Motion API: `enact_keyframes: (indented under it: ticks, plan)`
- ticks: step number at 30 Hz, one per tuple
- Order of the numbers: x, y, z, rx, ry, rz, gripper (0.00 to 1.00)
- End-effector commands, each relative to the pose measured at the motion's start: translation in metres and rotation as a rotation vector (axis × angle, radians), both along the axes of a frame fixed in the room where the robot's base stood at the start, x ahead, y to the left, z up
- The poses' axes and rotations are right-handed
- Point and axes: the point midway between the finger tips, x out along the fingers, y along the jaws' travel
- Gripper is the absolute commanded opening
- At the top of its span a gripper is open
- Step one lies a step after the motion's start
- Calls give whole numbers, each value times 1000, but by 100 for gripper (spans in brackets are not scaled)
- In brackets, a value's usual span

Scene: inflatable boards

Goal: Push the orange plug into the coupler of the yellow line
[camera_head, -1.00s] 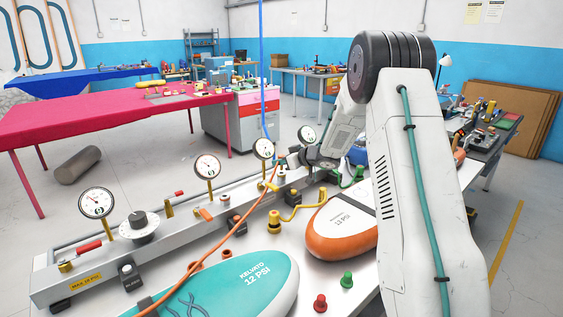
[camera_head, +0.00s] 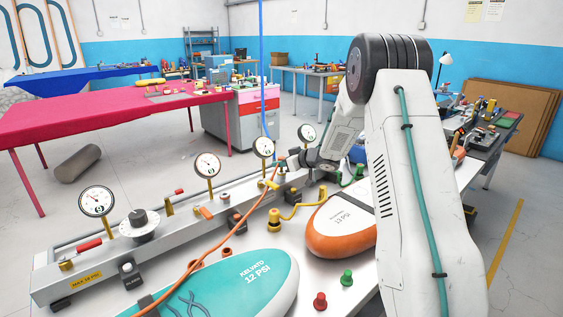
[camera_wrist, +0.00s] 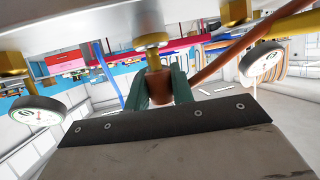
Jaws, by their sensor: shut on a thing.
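My gripper (camera_wrist: 160,88) is shut on the orange plug (camera_wrist: 158,86) between its green fingers in the wrist view. A brass coupler (camera_wrist: 152,42) hangs under the rail just beyond the plug, roughly in line with it. I cannot tell whether plug and coupler touch or how deep the plug sits. The orange hose (camera_wrist: 215,62) runs off to the upper right; it also shows in the head view (camera_head: 237,225). In the head view the gripper is at the rail's far part and the plug is hidden. The yellow line (camera_head: 300,212) curves in front of the rail.
The long grey rail (camera_head: 165,240) carries several gauges (camera_head: 97,201) and a dark knob (camera_head: 138,219). A teal board (camera_head: 225,288) and an orange-and-white board (camera_head: 342,230) lie in front. A red cap (camera_head: 320,301) and a green cap (camera_head: 347,277) stand on the bench.

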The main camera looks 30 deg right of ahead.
Motion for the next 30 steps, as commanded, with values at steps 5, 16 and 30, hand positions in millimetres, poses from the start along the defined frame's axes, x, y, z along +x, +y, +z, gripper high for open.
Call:
enact_keyframes:
  ticks: [5,16,30]
  plan:
    - [0,0,-5,0,0,0,0]
    - [0,0,-14,1,0,0,0]
    - [0,0,-18,0,0,0,49]
